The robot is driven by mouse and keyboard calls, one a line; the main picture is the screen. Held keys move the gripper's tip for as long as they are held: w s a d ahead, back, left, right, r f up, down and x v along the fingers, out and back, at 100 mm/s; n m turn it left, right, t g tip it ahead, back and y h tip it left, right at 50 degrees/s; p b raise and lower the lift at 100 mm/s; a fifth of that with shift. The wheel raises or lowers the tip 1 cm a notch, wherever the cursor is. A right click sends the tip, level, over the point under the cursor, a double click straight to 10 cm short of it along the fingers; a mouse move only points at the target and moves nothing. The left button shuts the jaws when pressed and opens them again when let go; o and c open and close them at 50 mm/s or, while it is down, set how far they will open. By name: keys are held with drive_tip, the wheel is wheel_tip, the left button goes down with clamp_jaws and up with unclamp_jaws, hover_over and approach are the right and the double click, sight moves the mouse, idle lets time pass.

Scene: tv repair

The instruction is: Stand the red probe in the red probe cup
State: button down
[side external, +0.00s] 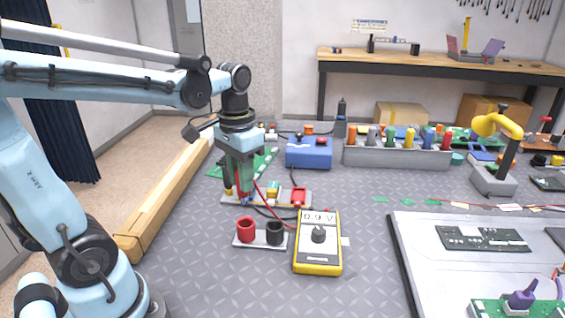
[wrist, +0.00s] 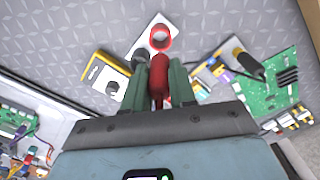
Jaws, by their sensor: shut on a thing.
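My gripper (wrist: 159,85) is shut on the red probe (wrist: 159,72), which sits between the two green fingers in the wrist view. In the side view my gripper (side external: 239,185) hangs over the small grey strip with colored parts, behind the cups. The red probe cup (side external: 246,230) stands on a small light plate next to the black probe cup (side external: 275,232). In the wrist view the red cup (wrist: 160,38) shows its open, empty top just beyond the probe. The probe is apart from the cup. The probe's tip is hidden or too small to make out.
A yellow multimeter (side external: 318,241) lies right of the cups, with a red lead running towards my gripper. A green circuit board (wrist: 262,80) lies near the grey strip (side external: 232,199). A blue box (side external: 309,152) and a rack of colored tools (side external: 398,155) stand behind.

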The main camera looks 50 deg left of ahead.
drive_tip(key=shift+f, duration=0.1)
drive_tip(key=shift+f, duration=2.2)
drive_tip(key=shift+f, duration=0.1)
drive_tip(key=shift+f, duration=2.05)
drive_tip(key=c, duration=0.8)
unclamp_jaws()
drive_tip(key=shift+c, duration=0.2)
wheel_tip(320, 180, up, 12)
drive_tip(key=shift+r, duration=0.1)
